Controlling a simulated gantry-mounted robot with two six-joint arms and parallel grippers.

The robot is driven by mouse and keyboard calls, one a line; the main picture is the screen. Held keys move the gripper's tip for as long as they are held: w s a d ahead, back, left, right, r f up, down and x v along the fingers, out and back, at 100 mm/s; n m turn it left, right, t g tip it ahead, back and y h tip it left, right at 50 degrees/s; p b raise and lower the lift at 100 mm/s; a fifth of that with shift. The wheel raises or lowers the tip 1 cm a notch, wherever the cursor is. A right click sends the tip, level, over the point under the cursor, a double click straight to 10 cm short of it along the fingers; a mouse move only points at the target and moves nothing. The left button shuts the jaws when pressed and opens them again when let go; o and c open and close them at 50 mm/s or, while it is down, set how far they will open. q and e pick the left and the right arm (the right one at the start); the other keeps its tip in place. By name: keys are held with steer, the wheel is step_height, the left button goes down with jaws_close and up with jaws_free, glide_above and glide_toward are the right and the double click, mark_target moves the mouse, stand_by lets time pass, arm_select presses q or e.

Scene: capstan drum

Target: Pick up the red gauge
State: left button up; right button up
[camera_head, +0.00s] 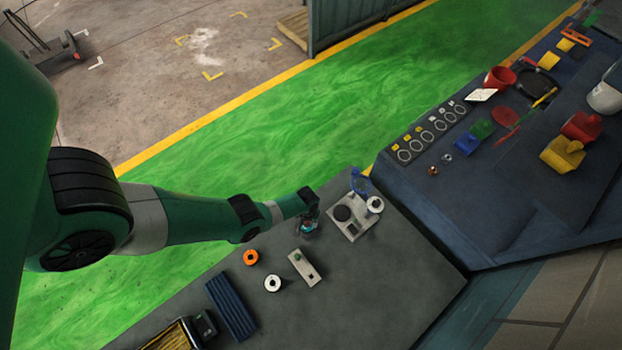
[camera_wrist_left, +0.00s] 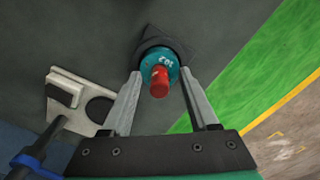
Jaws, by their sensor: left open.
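The red gauge (camera_wrist_left: 159,82) shows in the left wrist view as a short red cylinder, end-on. Behind it is a teal disc (camera_wrist_left: 160,61) with white markings, over a dark square base (camera_wrist_left: 178,42). My left gripper (camera_wrist_left: 160,75) is open, with one finger on each side of the red cylinder and teal disc. Gaps show on both sides, and I cannot tell how deep the fingers reach. In the head view my left gripper (camera_head: 309,224) is low over the grey bench, with a bit of teal under it; the red part is not distinct there. My right gripper is not in view.
A light fixture plate (camera_head: 352,232) with a dark disc, a white ring and a blue tool (camera_head: 359,182) stands close right of the gripper. An orange ring (camera_head: 251,257), another white ring (camera_head: 272,283) and a small light block (camera_head: 304,267) lie nearer. The bench's lower right is bare.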

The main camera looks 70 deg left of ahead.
arm_select(q)
steer(key=shift+f, duration=0.15)
jaws_close()
steer(key=shift+r, duration=0.2)
stand_by(0.4)
